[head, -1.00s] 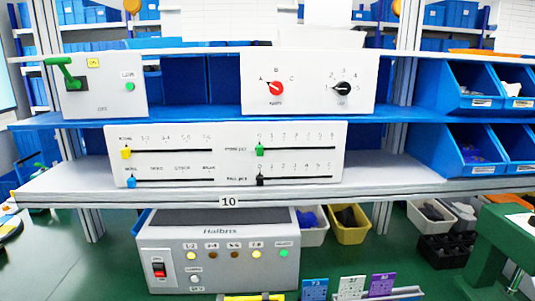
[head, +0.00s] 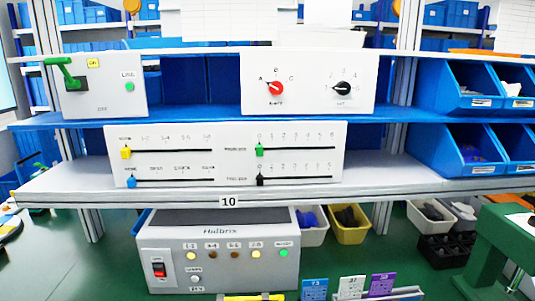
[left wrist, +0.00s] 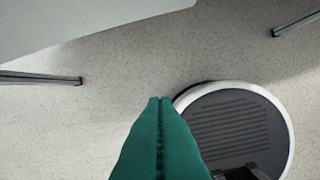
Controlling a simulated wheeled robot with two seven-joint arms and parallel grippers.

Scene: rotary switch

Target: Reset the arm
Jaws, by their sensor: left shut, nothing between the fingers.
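My left gripper (left wrist: 160,101) shows in the left wrist view as two green fingers pressed together, with nothing between them. It points down over the speckled floor, beside a round dark base with a white rim. There the rotary switch panel (head: 308,63) stands on the upper shelf, with a red knob (head: 275,88) pointing up-left toward A and a black knob (head: 342,88) pointing left.
A green-handled lever panel (head: 104,92) stands left on the upper shelf. A slider panel (head: 226,156) is on the shelf below. A grey Halbrix box (head: 220,262) with lit lamps stands on the green table. Blue bins (head: 470,149) are at the right.

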